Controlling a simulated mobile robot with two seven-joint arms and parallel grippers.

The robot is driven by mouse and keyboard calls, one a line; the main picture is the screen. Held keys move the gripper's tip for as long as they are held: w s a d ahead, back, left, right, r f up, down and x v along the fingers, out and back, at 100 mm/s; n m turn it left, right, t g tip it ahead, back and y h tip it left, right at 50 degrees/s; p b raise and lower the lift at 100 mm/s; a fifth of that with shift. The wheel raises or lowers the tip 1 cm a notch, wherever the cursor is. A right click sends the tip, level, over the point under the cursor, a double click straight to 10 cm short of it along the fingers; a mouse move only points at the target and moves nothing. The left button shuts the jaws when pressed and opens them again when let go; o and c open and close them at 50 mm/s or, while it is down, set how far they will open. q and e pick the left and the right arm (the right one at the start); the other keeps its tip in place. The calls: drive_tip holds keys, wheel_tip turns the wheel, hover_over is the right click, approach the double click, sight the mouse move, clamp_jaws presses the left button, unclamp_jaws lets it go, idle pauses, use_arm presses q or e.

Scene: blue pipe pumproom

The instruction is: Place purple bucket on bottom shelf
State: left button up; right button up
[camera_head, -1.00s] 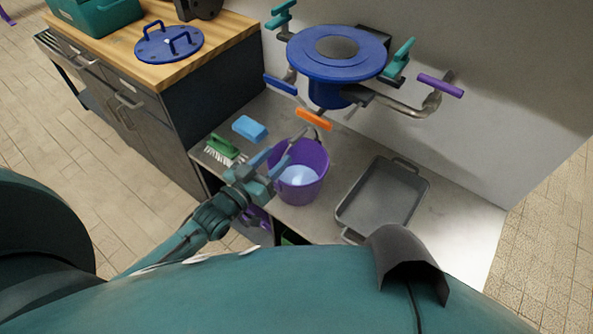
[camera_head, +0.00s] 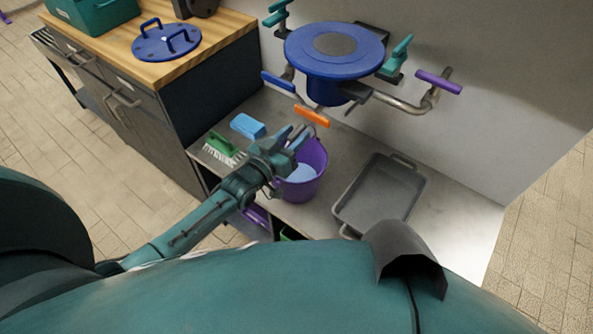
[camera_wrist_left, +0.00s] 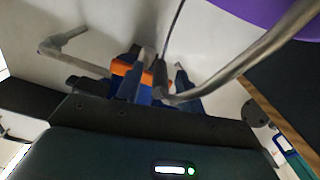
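The purple bucket (camera_head: 308,182) stands upright on the grey steel counter (camera_head: 335,135), with pale blue inside. My left gripper (camera_head: 294,135) is over the bucket's upper left side, near its raised metal handle, and my arm hides part of the rim. In the left wrist view the curved metal handle (camera_wrist_left: 235,68) runs close to the fingers, with the purple bucket side (camera_wrist_left: 255,10) at top right. Whether the fingers are closed on the handle is unclear. The bottom shelf under the counter is mostly hidden by my body and arm. My right gripper is out of view.
A grey tray (camera_head: 378,195) lies right of the bucket. A green brush (camera_head: 222,147) and blue sponge (camera_head: 247,126) lie to the left. A blue round valve (camera_head: 335,50) with colored handles, including an orange one (camera_head: 312,116), overhangs behind. A purple item (camera_head: 256,215) shows below the counter edge.

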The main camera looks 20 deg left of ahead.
use_arm(q)
clamp_jaws()
idle(0.4)
drive_tip(key=shift+r, duration=0.15)
